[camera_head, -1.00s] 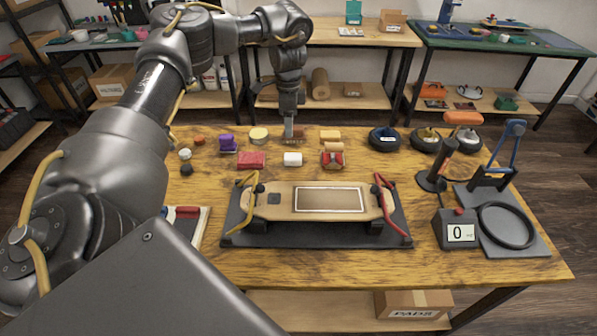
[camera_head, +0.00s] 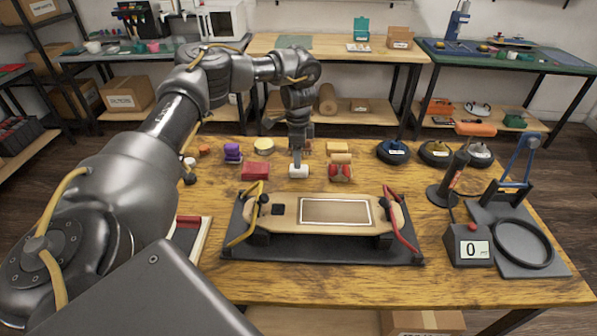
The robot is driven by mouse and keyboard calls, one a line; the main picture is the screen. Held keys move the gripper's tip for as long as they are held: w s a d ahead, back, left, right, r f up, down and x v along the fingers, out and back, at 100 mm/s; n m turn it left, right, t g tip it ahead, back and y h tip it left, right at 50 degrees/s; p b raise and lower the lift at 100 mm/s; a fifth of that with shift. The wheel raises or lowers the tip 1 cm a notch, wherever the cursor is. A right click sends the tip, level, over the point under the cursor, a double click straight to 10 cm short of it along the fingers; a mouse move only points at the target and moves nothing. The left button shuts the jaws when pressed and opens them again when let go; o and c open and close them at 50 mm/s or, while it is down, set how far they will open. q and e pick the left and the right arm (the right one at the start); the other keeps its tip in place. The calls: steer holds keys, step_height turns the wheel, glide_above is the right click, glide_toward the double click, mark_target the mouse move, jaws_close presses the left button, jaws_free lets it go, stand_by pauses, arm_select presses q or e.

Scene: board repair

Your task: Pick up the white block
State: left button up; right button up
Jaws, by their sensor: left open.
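The white block (camera_head: 299,171) is a small pale cylinder-like piece on the wooden table, behind the skateboard deck. My left gripper (camera_head: 297,162) points down right over it, with its fingertips at the block's top and back. The gripper is open. The small picture does not show whether the fingers touch the block. The block appears to rest on the table. My right gripper is not in view.
A red block (camera_head: 255,171) lies left of the white block and a red-and-tan piece (camera_head: 340,172) stands close on its right. The deck (camera_head: 318,212) sits clamped on a dark stand in front. Round dark-rimmed items (camera_head: 393,152) are farther right.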

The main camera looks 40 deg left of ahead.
mark_target(299, 171)
arm_select(q)
steer(key=f, duration=0.5)
steer(key=shift+w, duration=0.2)
steer(key=shift+c, duration=0.4)
steer(key=c, duration=1)
